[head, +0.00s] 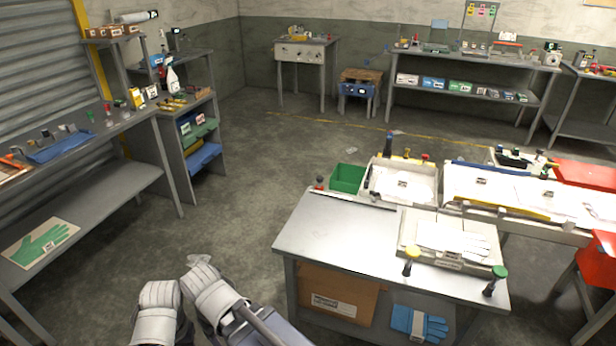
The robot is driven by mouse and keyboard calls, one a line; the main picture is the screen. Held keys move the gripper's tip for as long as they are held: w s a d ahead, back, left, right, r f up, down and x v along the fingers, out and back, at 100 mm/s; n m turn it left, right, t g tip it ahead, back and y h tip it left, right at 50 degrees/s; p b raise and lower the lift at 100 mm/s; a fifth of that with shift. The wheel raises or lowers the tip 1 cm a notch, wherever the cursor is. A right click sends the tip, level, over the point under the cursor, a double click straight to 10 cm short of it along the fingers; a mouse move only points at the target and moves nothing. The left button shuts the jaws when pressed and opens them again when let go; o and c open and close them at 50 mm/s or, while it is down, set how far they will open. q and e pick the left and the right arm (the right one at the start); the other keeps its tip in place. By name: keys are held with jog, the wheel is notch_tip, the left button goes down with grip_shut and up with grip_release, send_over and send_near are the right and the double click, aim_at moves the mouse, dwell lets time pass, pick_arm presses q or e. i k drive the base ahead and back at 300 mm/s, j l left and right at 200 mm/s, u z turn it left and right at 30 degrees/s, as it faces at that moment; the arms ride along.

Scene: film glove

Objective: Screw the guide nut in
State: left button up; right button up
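I cannot pick out a guide nut for certain at this size. On the grey metal table (335,236) at the right stands a pale box-like fixture (405,262) with white sheets or gloves (455,238) on top. A yellow-topped knob (411,254) and a green-topped knob (498,272) stand upright at its front corners. White and grey links of my own arms show at the bottom, left of this table and apart from it. No gripper fingers can be made out there.
A green bin (347,178) and more pale trays (400,180) stand behind the table. Red bins are at the right. A grey bench (85,145) with small items lines the left wall. A cardboard box (338,296) and blue gloves (418,323) are under the table. Open floor lies between.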

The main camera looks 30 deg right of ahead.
aim_at(375, 194)
jog(key=z, duration=1.35)
